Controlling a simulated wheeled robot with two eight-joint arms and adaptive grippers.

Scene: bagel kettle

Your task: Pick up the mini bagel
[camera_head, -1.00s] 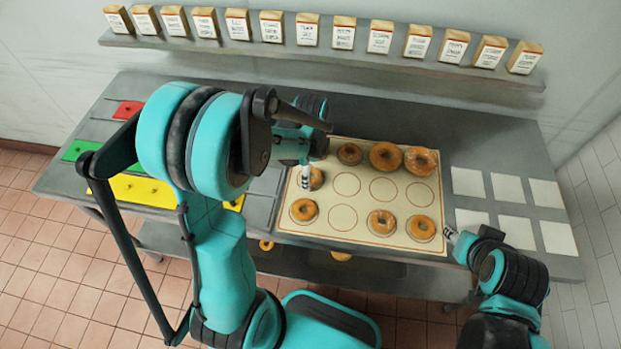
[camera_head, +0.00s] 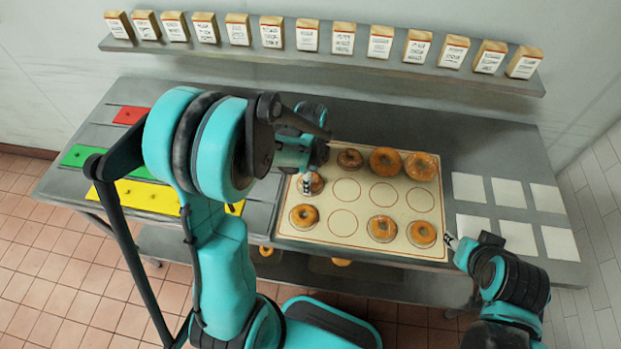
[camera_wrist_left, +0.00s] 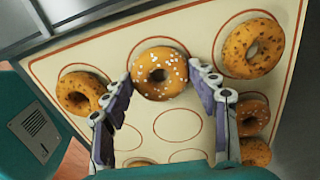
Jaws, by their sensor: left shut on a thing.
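The mini bagel, round with white flecks on top (camera_wrist_left: 160,73), lies between the fingertips of my left gripper (camera_wrist_left: 162,82) in the left wrist view. Both fingertips touch its sides, so the gripper is shut on it. In the head view the bagel (camera_head: 315,183) is at the left side of the cream board, partly hidden by my left gripper (camera_head: 306,184). I cannot tell whether it is lifted clear of the board. My right gripper (camera_head: 450,240) is beside the board's right edge, too small to tell open or shut.
The cream board (camera_head: 341,244) has printed circles, some empty, and holds several other bagels, including ones at the front left (camera_head: 304,216) and back right (camera_head: 421,166). White squares (camera_head: 509,193) lie to the right. Coloured panels (camera_head: 146,196) are left. A shelf of packets (camera_head: 343,38) is behind.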

